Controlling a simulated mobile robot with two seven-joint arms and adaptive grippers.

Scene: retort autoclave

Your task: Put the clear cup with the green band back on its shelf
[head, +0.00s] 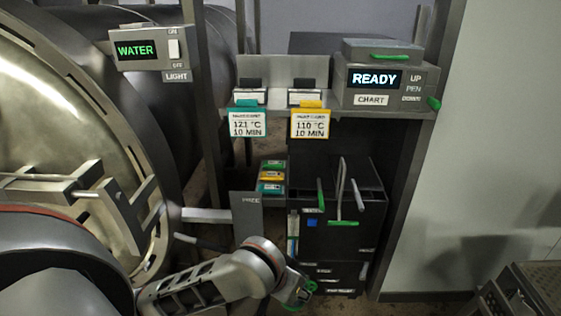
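I cannot clearly make out the clear cup with the green band. My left arm comes in from the lower left, and its gripper (300,291) is low in front of the dark cabinet. Small green patches show at this gripper. I cannot tell whether they belong to the gripper or to something in it, nor whether its fingers are open. My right gripper is not in view. A metal shelf (400,104) at the back holds two card stands, with a teal-edged card (248,121) and a yellow-edged card (310,121).
The round autoclave door (75,120) fills the left. A READY control box (380,88) stands on the shelf's right end. The dark cabinet (340,240) has green-tipped handles standing out. Small coloured boxes (271,176) are stacked beside it. A perforated metal surface (535,290) is at lower right.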

